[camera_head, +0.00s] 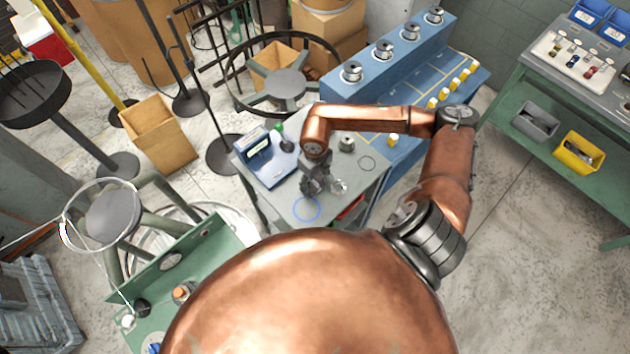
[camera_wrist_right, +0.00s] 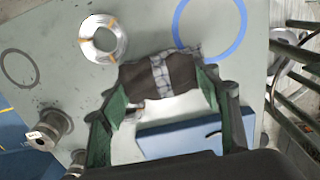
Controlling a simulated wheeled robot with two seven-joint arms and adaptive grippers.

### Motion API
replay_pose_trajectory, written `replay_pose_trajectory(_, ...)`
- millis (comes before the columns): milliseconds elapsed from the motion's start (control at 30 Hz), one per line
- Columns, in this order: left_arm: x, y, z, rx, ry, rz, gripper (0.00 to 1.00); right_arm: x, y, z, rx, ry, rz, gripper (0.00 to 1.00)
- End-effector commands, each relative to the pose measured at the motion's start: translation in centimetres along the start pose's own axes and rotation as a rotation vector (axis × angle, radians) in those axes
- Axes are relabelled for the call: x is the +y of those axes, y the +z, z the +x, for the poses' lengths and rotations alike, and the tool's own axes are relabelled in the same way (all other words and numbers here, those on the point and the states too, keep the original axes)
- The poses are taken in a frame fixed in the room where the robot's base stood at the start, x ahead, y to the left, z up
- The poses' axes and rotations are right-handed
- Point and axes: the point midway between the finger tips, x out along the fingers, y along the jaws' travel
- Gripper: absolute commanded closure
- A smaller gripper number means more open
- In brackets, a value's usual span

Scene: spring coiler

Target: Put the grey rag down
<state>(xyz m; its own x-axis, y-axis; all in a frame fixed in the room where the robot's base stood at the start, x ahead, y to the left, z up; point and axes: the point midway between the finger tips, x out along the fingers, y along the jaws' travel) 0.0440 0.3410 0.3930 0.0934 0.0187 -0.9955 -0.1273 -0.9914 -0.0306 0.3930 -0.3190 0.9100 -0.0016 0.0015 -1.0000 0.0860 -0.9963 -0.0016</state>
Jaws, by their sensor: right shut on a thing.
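The grey rag (camera_wrist_right: 160,78) is a dark, crumpled cloth with a paler grey band across its middle. My right gripper (camera_wrist_right: 164,90) is shut on it, with a green-padded finger at each end of the cloth. In the head view the right gripper (camera_head: 315,188) hangs over the small grey-green table (camera_head: 340,211), just above the blue ring mark (camera_head: 307,209) in the picture. I cannot make out the rag from the gripper there. In the wrist view the blue ring mark (camera_wrist_right: 210,22) lies beyond the rag. My left gripper is out of view.
A shiny wire coil (camera_head: 338,186) lies beside the right gripper. A blue device with a display (camera_head: 265,158), a metal spool (camera_head: 346,145) and an empty black ring mark (camera_head: 367,163) are on the same table. A blue bench with several spools (camera_head: 375,75) stands behind.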

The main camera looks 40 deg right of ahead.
Motion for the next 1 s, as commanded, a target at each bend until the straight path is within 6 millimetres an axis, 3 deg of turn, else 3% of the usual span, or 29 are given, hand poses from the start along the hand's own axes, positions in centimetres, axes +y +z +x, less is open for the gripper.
replay_pose_trajectory(467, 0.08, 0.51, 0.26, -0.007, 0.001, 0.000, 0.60, 0.01, -0.08, 1.26, 0.002, 0.001, 0.000, 0.61)
replay_pose_trajectory(500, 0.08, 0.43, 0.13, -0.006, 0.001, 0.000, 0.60, 0.00, -0.07, 1.14, 0.002, 0.001, 0.000, 0.40)
replay_pose_trajectory(700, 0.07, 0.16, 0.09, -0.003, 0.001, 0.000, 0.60, -0.01, -0.07, 1.08, 0.002, 0.001, 0.000, 0.26)
replay_pose_trajectory(1000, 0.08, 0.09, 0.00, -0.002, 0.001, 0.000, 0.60, -0.01, -0.07, 1.00, 0.002, 0.001, 0.000, 0.25)
